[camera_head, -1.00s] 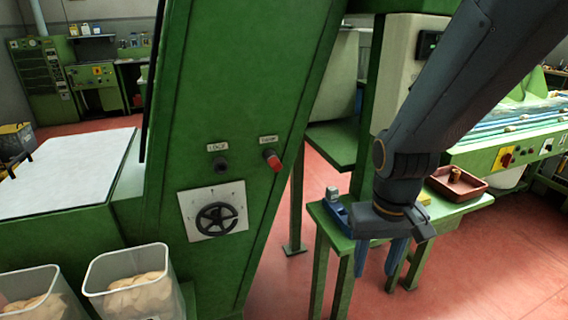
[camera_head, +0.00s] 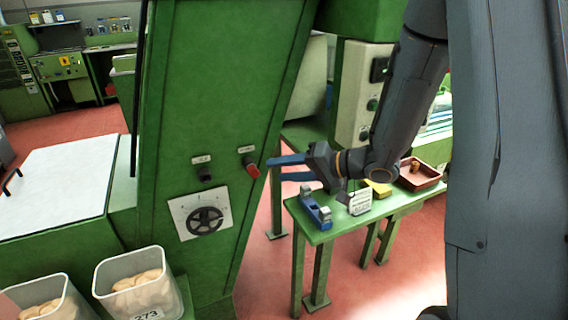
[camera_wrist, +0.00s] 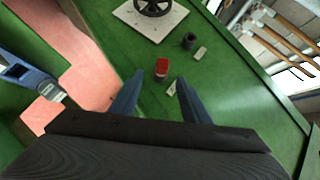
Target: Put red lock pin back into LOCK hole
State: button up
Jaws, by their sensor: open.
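The red lock pin (camera_head: 250,168) sticks out of the right-hand fitting on the green machine panel (camera_head: 195,110), under a small label. It also shows in the wrist view (camera_wrist: 162,68). The empty black hole (camera_head: 205,175) sits to its left under another label; its lettering is too small to read now. In the wrist view this hole (camera_wrist: 189,41) is above and right of the pin. My gripper (camera_head: 270,168) is open, its blue fingers pointing at the pin. In the wrist view the fingertips (camera_wrist: 160,80) lie either side of and just short of the pin, apparently not touching it.
A black handwheel on a white plate (camera_head: 187,228) is below the holes. A green bench (camera_head: 325,232) at right holds a blue tool (camera_head: 316,210), a labelled block (camera_head: 360,203) and a red-brown tray (camera_head: 432,183). Bins of corks (camera_head: 150,250) stand at lower left.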

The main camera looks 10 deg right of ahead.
aim_at(259, 172)
jog(key=p+x, duration=0.1)
jog(key=x, duration=0.6)
jog(key=shift+a, duration=0.45)
grip_shut()
